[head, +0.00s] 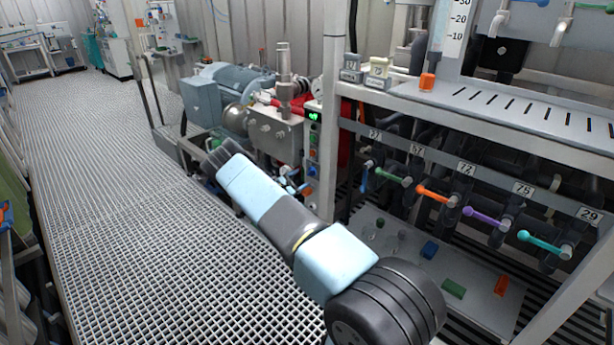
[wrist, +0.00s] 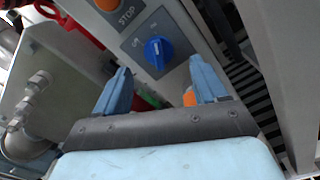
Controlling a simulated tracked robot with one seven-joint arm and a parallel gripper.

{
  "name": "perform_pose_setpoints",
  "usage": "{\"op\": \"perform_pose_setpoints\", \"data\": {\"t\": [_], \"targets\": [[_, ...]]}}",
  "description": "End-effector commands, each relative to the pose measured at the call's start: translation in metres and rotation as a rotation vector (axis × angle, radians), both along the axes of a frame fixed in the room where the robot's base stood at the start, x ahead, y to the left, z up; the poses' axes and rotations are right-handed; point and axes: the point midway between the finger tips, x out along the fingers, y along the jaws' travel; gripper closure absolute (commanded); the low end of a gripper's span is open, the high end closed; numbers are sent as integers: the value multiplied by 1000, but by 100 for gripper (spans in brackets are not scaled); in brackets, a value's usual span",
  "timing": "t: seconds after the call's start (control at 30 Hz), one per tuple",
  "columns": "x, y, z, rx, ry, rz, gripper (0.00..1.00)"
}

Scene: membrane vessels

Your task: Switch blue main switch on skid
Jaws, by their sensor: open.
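The blue main switch (wrist: 157,53) is a round rotary knob on a grey plate, below a STOP label, in the wrist view. In the head view it appears as a small blue spot (head: 312,170) low on the skid's narrow control panel (head: 314,128). My gripper (wrist: 160,68) is open, with its two blue fingers spread to either side of the knob as the wrist view sees it. The knob shows between and slightly beyond the fingertips. I cannot tell any contact. Nothing is held. In the head view my arm reaches towards the skid and the gripper is not clearly visible.
An orange STOP button (wrist: 106,4) sits above the switch. A red part (wrist: 75,25) and metal fittings (wrist: 30,95) are at left. A shelf frame with coloured valve handles (head: 435,194) stands right of the panel. The grating floor (head: 110,190) at left is clear.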

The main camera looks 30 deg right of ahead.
Motion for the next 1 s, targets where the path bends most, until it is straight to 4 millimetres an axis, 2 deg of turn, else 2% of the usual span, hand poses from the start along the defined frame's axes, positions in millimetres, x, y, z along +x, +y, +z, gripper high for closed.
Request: {"op": "perform_pose_setpoints", "data": {"t": [0.03,0.2,0.4,0.8,1.0], "targets": [[3,-10,0,0,-1,-2,28],[12,-35,0,0,-3,-2,28],[18,-52,0,0,-1,-2,28],[20,-58,0,1,-1,-1,28],[20,-58,0,0,-1,-1,48]]}}
